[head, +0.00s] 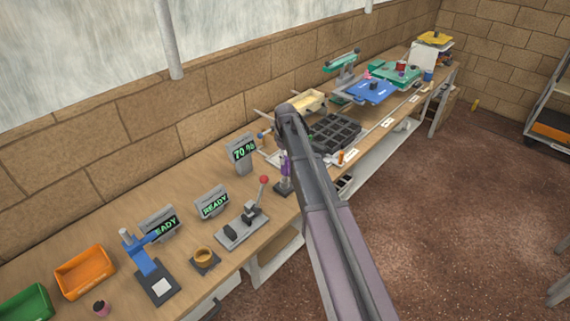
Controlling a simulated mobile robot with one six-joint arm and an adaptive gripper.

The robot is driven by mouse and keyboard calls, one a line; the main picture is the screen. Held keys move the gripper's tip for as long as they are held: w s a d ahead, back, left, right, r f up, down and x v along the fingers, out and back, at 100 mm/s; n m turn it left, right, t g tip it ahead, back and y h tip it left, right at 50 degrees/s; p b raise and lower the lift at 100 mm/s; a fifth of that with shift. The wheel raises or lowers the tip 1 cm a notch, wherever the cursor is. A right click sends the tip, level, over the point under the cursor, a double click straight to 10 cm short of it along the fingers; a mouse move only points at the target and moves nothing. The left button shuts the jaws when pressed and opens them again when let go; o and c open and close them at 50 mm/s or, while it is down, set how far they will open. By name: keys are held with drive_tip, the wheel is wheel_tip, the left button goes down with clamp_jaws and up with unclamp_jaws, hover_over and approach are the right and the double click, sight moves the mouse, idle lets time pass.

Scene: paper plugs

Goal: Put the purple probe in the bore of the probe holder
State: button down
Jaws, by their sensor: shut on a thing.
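My arm reaches up from the bottom right, and its wrist bends down over the bench. My gripper (285,150) is largely hidden behind the arm and is shut on the purple probe (286,165). The probe shows as a small purple upright piece beside the arm. Just below it is a small dark block (282,188) on the bench, which looks like the probe holder. Its bore cannot be made out, and I cannot tell whether the probe is in it or above it.
A "70 %" display (242,151) stands just left of the probe. A dark compartment tray (336,133) lies behind the arm. Orange (85,271) and green (25,304) bins are at lower left.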

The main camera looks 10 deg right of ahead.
idle(0.3)
drive_tip(key=shift+w, duration=0.6)
drive_tip(key=shift+w+f+b, duration=0.1)
drive_tip(key=shift+f+b, duration=1.7)
drive_tip(key=shift+f, duration=0.15)
drive_tip(key=shift+c, duration=2.1)
unclamp_jaws()
wheel_tip(320, 180, up, 12)
drive_tip(key=p, duration=1.2)
